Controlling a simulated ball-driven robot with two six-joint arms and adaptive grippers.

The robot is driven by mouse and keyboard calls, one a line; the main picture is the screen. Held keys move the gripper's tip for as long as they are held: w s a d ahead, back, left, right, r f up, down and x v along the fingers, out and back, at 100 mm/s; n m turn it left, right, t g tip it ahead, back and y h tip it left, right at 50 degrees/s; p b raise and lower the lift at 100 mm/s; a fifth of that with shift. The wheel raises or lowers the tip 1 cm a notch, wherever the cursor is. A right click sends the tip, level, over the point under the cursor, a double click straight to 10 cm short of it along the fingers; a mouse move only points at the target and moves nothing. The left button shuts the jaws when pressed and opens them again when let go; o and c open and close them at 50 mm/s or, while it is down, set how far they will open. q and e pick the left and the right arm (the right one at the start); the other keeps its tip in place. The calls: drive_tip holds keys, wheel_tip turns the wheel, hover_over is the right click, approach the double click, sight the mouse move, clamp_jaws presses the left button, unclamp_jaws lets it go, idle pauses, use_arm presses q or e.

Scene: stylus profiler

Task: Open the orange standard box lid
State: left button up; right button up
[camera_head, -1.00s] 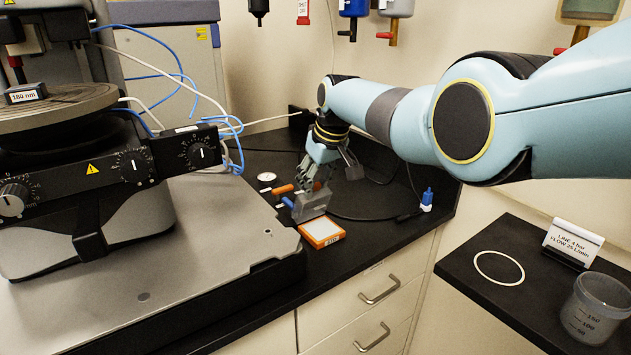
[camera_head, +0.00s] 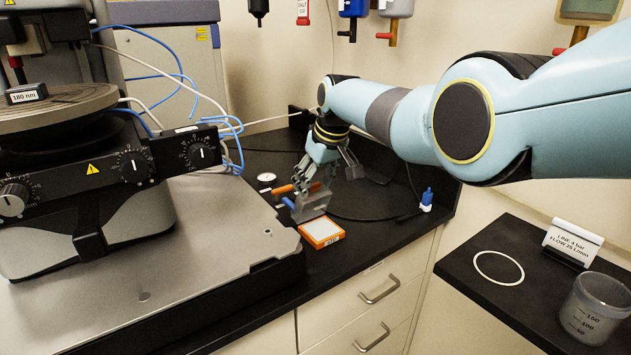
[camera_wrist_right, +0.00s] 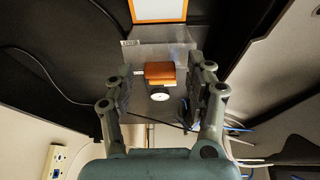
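The orange standard box (camera_head: 321,232) lies on the black bench with a white inner face showing. Its orange rim also shows at the top of the right wrist view (camera_wrist_right: 158,20). The grey see-through lid (camera_head: 311,204) stands raised and tilted at the box's back edge, and it shows in the right wrist view as a grey panel (camera_wrist_right: 150,55). My right gripper (camera_head: 329,175) is just behind and above the lid. In the right wrist view its fingers (camera_wrist_right: 160,85) are spread wide, one on each side of the panel; contact cannot be told. My left gripper is out of view.
An orange-handled item (camera_head: 283,189) and a small round dial (camera_head: 267,177) lie behind the box. The profiler's metal base (camera_head: 200,255) is close on the left, and the bench's front edge is near the box.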

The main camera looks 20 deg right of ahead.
drive_tip(key=v, duration=1.2)
